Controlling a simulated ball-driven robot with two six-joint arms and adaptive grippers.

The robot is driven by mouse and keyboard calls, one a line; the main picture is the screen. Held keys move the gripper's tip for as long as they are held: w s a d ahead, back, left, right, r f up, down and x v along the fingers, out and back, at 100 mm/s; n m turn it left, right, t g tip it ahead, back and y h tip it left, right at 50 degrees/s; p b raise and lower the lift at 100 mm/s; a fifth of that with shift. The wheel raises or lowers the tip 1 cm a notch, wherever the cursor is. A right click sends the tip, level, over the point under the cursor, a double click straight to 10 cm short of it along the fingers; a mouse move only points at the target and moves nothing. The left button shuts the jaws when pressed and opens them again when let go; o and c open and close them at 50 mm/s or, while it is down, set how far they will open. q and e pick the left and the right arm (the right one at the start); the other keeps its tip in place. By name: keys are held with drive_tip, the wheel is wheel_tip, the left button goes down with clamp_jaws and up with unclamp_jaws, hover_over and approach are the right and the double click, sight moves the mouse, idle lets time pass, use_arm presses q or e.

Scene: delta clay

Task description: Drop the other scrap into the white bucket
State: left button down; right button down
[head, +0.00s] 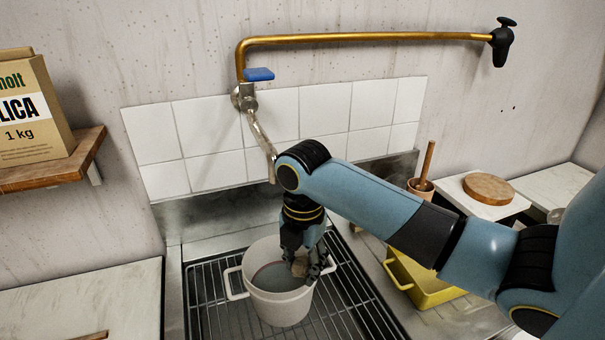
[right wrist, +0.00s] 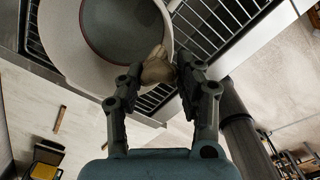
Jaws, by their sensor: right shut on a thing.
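The white bucket (head: 283,309) stands on a dark wire rack in the sink, with a handle on each side and grey contents inside. It also fills the top left of the right wrist view (right wrist: 62,35). My right gripper (head: 303,268) reaches down at the bucket's mouth, near its right rim. It is shut on a beige, lumpy scrap (head: 299,267); the scrap also shows between the fingertips in the right wrist view (right wrist: 156,67). There the scrap overlaps the bucket's rim; its height above the contents is unclear. My left gripper is out of view.
A yellow tub (head: 425,287) stands right of the sink, partly behind my right arm. A brass pipe (head: 350,37) and tap (head: 247,98) are on the wall above. A pot with a wooden stick (head: 421,187) and a round wooden board (head: 488,188) stand at the back right.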

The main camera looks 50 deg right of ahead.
drive_tip(key=shift+f, duration=0.6)
